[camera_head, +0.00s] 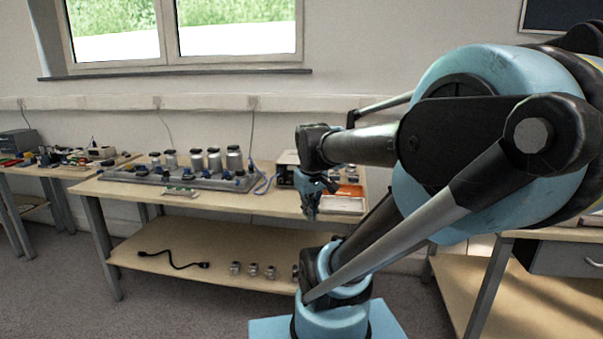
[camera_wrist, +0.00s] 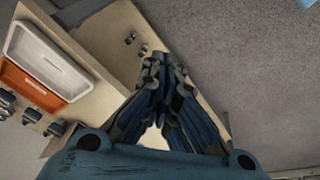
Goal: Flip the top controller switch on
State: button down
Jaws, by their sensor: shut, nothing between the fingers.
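A small box-shaped unit (camera_head: 285,168), possibly the controller, stands at the back right of the wooden bench (camera_head: 220,200), with a blue cable beside it. My arm and gripper partly hide it, and I cannot make out a switch on it. My gripper (camera_head: 311,213) hangs in front of this unit, pointing down near the bench's front edge. In the wrist view, my gripper (camera_wrist: 157,60) has its fingers together at the tips with nothing between them. I do not make out the controller in the wrist view.
An orange tray (camera_wrist: 32,85) and a white tray (camera_wrist: 45,58) lie beside my gripper. A grey plate (camera_head: 215,182) with several silver cylinders spans the bench. A lower shelf (camera_head: 200,240) holds a black cable and small metal parts.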

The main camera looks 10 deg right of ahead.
jog(key=s+f+m, duration=0.3)
jog(key=s+f, duration=0.4)
jog(key=s, duration=0.1)
jog(key=shift+s+a+f+g, duration=0.3)
jog(key=shift+s+a, duration=0.05)
jog(key=shift+a, duration=0.1)
